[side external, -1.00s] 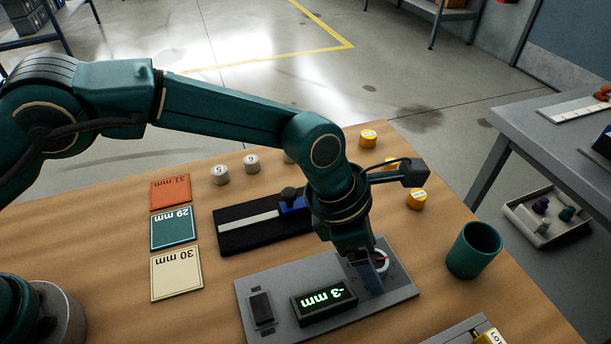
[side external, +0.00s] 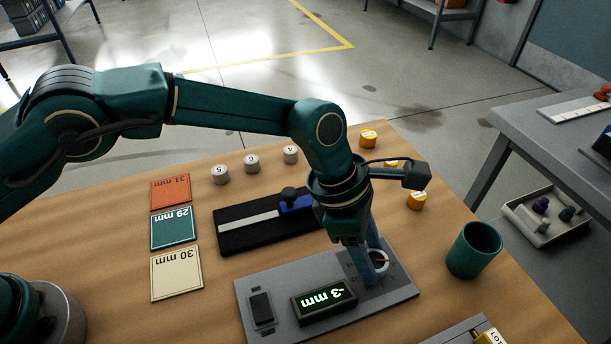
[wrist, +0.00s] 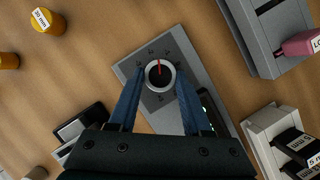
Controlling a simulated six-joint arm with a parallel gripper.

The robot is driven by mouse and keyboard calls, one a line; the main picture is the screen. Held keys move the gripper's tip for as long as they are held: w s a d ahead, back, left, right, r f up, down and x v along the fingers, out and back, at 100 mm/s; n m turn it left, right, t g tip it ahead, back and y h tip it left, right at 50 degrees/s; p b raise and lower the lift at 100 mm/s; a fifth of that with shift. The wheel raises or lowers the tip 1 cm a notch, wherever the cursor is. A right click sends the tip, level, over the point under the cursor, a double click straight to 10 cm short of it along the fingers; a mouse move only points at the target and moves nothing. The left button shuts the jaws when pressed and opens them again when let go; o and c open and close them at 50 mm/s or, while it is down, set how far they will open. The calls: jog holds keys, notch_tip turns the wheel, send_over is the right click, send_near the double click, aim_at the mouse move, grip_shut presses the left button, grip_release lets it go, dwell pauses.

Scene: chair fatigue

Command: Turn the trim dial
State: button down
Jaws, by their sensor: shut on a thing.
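The trim dial (wrist: 160,76) is a round knob with a white rim, a dark centre and a red pointer line, set in a grey panel (wrist: 188,62) with small marks around it. It also shows in the side external view (side external: 380,258), partly covered by a finger. My gripper (wrist: 160,80) has its two blue fingers on either side of the dial and is shut on it; it also shows in the side external view (side external: 378,262). The display (side external: 324,300) on the same panel is lit and reads -3 mm.
A dark switch (side external: 261,307) sits on the panel's left end. A teal cup (side external: 474,250) stands to the right. Behind are a black slide track (side external: 250,225), three thickness cards (side external: 174,228), white cylinders (side external: 252,164) and yellow cylinders (side external: 417,200).

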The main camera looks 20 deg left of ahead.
jog(key=shift+w+m+g, duration=0.1)
jog(key=shift+m+g, duration=0.4)
jog(key=shift+m, duration=1)
jog(key=shift+c, duration=1.7)
grip_release()
jog(key=shift+v, duration=2.6)
